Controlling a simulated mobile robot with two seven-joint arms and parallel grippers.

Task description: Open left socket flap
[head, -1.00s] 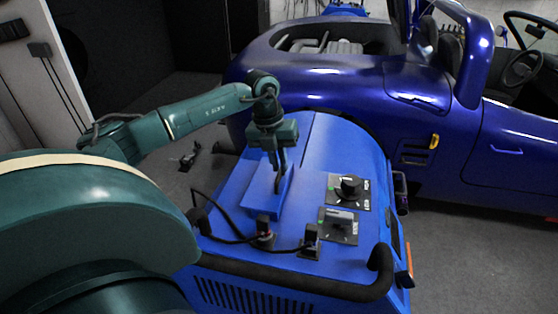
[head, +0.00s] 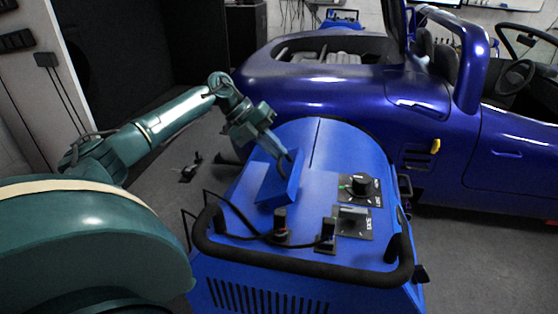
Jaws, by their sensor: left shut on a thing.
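The blue flap (head: 280,189) stands raised and tilted on top of the blue dynamometer unit (head: 345,150), left of its knobs. I take it to be the left socket flap; the socket itself is hidden. My left gripper (head: 283,158) reaches down from the upper left and is shut on the flap's upper edge. The fingertips are small and partly merge with the flap. My right gripper is not in view.
A round knob (head: 362,186) and a switch (head: 352,221) sit right of the flap. Two black plugs, left (head: 281,226) and right (head: 327,233), with a cable stand in front. A black handlebar (head: 300,265) rims the near edge. A blue car (head: 350,95) stands behind.

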